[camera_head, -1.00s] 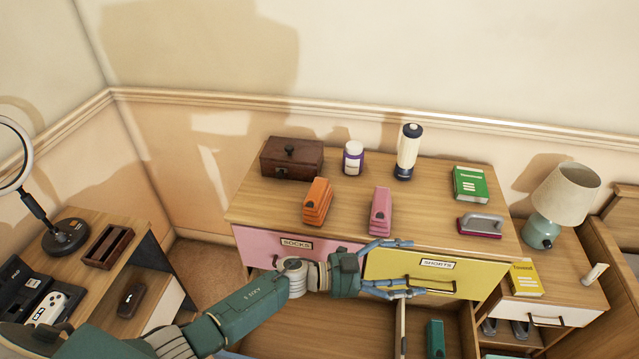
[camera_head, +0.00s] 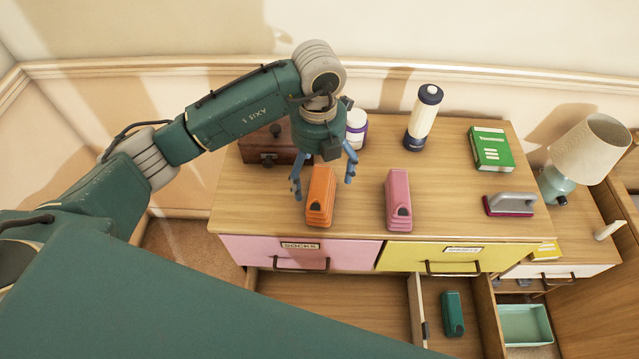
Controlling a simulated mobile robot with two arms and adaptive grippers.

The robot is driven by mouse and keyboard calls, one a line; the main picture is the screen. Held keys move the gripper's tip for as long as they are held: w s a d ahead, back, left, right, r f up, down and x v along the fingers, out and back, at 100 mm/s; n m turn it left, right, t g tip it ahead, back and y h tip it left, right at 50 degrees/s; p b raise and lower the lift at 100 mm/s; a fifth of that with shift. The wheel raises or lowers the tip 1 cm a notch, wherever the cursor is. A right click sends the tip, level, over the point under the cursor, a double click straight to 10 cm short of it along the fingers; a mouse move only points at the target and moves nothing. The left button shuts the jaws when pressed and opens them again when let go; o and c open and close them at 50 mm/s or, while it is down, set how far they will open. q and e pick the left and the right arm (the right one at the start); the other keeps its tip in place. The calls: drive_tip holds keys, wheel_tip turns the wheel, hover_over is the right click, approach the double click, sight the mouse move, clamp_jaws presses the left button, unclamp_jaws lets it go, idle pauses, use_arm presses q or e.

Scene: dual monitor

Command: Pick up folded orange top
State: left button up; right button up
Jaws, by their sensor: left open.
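The folded orange top (camera_head: 320,196) lies on the dresser top (camera_head: 450,194), near its front edge above the pink drawer. My left gripper (camera_head: 324,182) is open and points down over it, with one blue finger at the left of the orange top and the other at its right rear. I cannot tell whether the fingers touch it. A similar folded pink top (camera_head: 398,198) lies to the right. My right gripper is not in view.
A brown box (camera_head: 262,150), a white jar (camera_head: 356,128) and a blender-like bottle (camera_head: 423,118) stand at the back. A green book (camera_head: 490,148) and an iron-like object (camera_head: 509,204) are on the right. Below, an open drawer holds a folded green item (camera_head: 453,314).

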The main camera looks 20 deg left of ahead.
sight(316, 187)
use_arm(q)
drive_tip(key=f, duration=0.3)
drive_tip(key=shift+s+d+f+p, duration=0.2)
drive_tip(key=shift+f+p, duration=0.05)
drive_tip(key=shift+p, duration=0.15)
drive_tip(key=shift+w+a+f+p, duration=0.2)
drive_tip(key=shift+f+p, duration=0.1)
drive_tip(key=shift+f, duration=0.25)
drive_tip(key=f, duration=0.1)
drive_tip(key=f+p, duration=0.1)
drive_tip(key=w+f, duration=0.1)
drive_tip(key=shift+a+f+p, duration=0.3)
drive_tip(key=shift+a+p, duration=0.1)
drive_tip(key=shift+f, duration=0.5)
drive_tip(key=c, duration=1.3)
drive_tip(key=shift+c, duration=0.2)
